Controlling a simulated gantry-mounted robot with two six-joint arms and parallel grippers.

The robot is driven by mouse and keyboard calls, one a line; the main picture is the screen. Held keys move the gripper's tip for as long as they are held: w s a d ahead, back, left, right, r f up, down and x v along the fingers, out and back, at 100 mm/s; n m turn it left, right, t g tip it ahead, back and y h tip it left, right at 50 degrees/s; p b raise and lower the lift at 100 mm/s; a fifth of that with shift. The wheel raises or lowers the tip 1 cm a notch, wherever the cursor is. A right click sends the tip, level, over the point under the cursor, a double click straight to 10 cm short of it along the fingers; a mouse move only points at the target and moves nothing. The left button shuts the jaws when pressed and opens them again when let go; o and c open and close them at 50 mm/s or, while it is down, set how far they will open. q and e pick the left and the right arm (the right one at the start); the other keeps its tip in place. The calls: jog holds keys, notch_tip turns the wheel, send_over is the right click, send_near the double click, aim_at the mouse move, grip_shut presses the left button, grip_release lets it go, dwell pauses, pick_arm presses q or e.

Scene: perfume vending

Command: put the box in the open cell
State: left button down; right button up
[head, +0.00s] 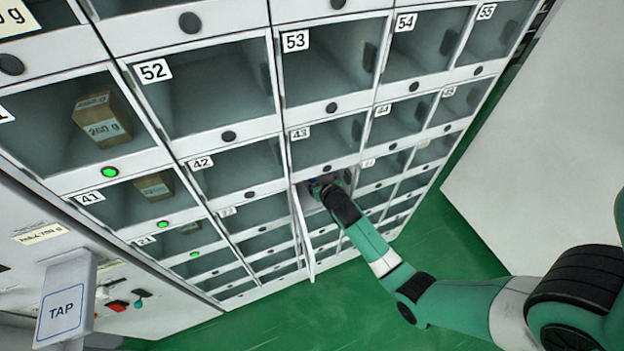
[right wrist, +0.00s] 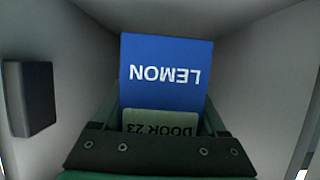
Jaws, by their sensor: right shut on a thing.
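The box is blue with a white LEMON print and a pale DOOR 23 label; it shows in the right wrist view as the blue box (right wrist: 166,75). My right gripper (right wrist: 160,125) is shut on it, with a finger on each side. Pale cell walls surround box and gripper in that view. In the head view my right gripper (head: 328,184) reaches into the open cell (head: 312,196) below cell 43, and its swung-out door (head: 304,232) hangs on the left. The arm hides most of the cell there. My left gripper is not in view.
Closed cells surround the open one, such as cell 43 (head: 328,140) above. Brown boxes (head: 103,117) stand in the left column behind doors with green lights. A dark block (right wrist: 30,98) sits on the wall left of the box.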

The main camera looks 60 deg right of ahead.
jog(key=shift+w+d, duration=0.35)
jog(key=shift+w, duration=0.05)
jog(key=shift+f+b, duration=0.8)
jog(key=shift+f, duration=0.95)
jog(key=shift+f, duration=0.15)
jog(key=o, duration=1)
jog(key=shift+f, duration=0.1)
jog(key=o, duration=0.4)
jog(key=shift+r, duration=0.25)
jog(key=shift+s+a+r, duration=0.2)
jog(key=shift+s+a, duration=0.05)
jog(key=p+v, duration=0.3)
jog(key=v, duration=0.8)
jog(key=shift+s, duration=0.2)
